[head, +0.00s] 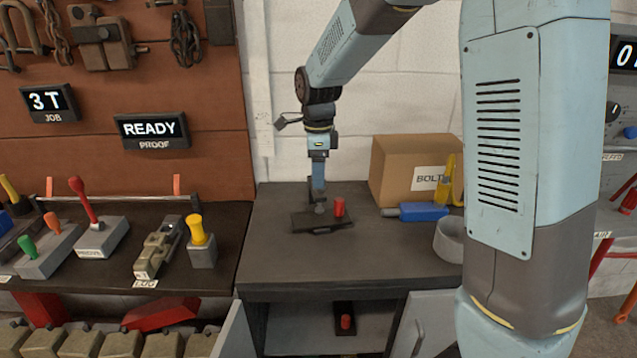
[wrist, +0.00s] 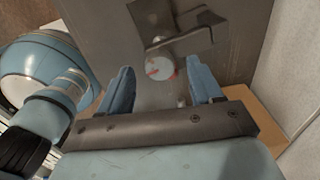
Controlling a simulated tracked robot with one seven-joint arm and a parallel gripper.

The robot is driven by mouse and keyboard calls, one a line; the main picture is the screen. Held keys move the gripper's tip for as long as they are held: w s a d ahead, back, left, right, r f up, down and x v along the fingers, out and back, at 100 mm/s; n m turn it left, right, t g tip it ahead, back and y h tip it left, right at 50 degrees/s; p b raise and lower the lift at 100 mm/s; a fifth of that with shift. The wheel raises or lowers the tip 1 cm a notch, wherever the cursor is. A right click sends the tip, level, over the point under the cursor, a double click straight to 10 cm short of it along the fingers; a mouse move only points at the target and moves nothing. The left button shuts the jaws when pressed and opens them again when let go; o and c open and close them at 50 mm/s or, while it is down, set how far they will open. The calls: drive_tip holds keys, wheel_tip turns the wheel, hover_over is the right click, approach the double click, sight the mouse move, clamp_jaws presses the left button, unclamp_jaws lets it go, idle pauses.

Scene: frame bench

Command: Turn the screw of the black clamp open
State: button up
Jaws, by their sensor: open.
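The black clamp (head: 300,222) lies flat on the dark bench top, with a red upright cylinder (head: 339,207) at its right part. In the wrist view the clamp's dark body (wrist: 185,38) is ahead of my fingers. A round grey knob with red marks (wrist: 160,68) shows in the gap between the fingers; I cannot tell whether they are level with it or above it. My gripper (head: 319,202) points down over the clamp. In the wrist view my gripper (wrist: 162,76) is open, with a finger on either side of the knob and no visible contact.
A cardboard box (head: 392,170) stands behind on the right, with a blue tool (head: 422,212) and a grey ring (head: 447,240) near it. A similar dark piece with a red cylinder (head: 345,322) is on the shelf below. The bench left of the clamp is clear.

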drive_tip(key=shift+f, duration=1.8)
drive_tip(key=c, duration=1.1)
